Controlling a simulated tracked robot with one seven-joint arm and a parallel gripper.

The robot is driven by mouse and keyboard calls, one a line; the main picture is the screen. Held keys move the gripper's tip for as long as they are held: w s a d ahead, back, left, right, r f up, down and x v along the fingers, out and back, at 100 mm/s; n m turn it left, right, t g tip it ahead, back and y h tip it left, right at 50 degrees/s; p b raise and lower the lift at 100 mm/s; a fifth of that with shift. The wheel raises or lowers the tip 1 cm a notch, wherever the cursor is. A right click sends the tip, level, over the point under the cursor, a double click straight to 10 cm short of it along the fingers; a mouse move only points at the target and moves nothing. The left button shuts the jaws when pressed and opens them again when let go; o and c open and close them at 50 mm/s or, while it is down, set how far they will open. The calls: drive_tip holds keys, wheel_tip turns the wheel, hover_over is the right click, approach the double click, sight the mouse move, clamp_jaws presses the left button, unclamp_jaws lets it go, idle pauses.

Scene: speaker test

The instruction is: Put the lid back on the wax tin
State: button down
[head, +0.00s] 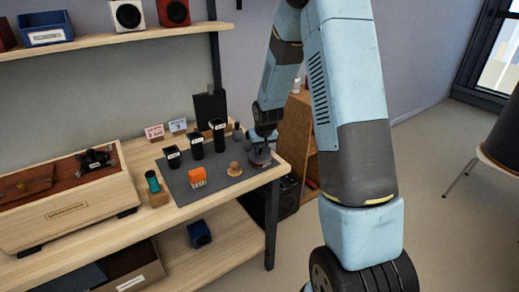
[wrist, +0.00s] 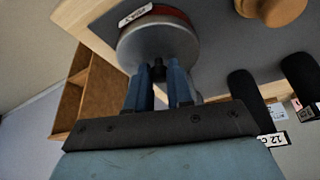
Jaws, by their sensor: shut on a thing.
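My gripper (wrist: 158,76) is shut on the small dark knob of a round grey metal lid (wrist: 157,42). The lid covers most of the wax tin (wrist: 172,12), whose reddish-brown side and white label show past the lid's far edge in the wrist view. I cannot tell whether the lid rests fully on the tin or sits just above it. In the head view my gripper (head: 263,142) points down at the tin (head: 262,160) at the right end of the dark mat, and hides much of the lid.
The dark mat (head: 222,190) also bears an orange block (head: 197,178), a wooden knob-shaped piece (head: 234,169) and several black containers. The workbench edge lies close to the tin. A wooden case (head: 75,205) stands at left. The floor at right is mostly free.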

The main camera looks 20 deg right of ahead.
drive_tip(key=shift+c, duration=2.3)
unclamp_jaws()
drive_tip(key=shift+w+r, duration=0.1)
drive_tip(key=shift+r, duration=3.4)
clamp_jaws()
